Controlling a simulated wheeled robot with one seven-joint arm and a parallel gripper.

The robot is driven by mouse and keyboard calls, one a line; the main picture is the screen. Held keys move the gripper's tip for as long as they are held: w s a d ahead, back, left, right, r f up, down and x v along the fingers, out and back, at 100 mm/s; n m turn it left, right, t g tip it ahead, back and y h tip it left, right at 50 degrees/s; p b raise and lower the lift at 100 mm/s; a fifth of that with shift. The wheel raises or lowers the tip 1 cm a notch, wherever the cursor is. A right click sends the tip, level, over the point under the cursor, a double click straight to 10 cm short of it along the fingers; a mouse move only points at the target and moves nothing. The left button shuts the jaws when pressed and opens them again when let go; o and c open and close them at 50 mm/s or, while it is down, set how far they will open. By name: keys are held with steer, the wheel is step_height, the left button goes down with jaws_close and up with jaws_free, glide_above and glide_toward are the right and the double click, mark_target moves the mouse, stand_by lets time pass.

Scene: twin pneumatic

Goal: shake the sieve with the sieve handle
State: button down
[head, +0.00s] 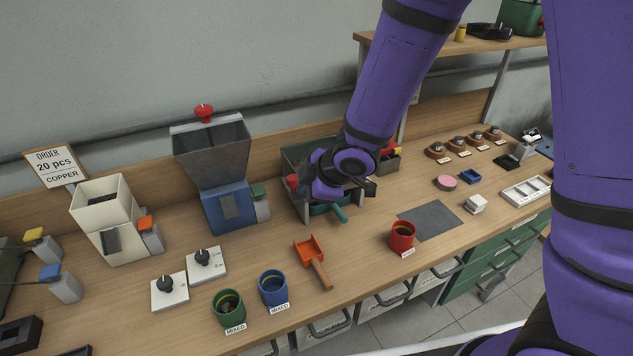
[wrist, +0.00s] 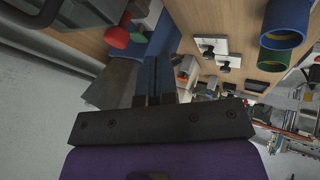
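The sieve unit, a dark grey-green box (head: 297,157), stands at the back of the bench, partly hidden by my arm. A teal handle-like part (head: 340,214) sticks out low at its front. A red knob (head: 293,182) is at its front left; I cannot tell which part is the sieve handle. My gripper (head: 310,180) is in front of the box, close to the red knob, with its tips mostly hidden in the head view. In the wrist view its two dark fingers (wrist: 155,80) lie together with nothing seen between them. Contact with the sieve cannot be seen.
Left of the sieve stands a blue-based hopper (head: 229,206) with a red top knob. A grey mat (head: 437,218) lies to the right.

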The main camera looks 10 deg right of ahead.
mark_target(292, 178)
steer(key=w+a+f, duration=0.2)
steer(key=w, duration=0.3)
steer(key=shift+w+f, duration=0.15)
steer(key=shift+f, duration=0.2)
steer(key=shift+w+a, duration=0.2)
steer(key=shift+w, duration=0.6)
steer(key=shift+w+a, duration=0.15)
steer(key=shift+w, duration=0.6)
steer(key=shift+s, duration=0.1)
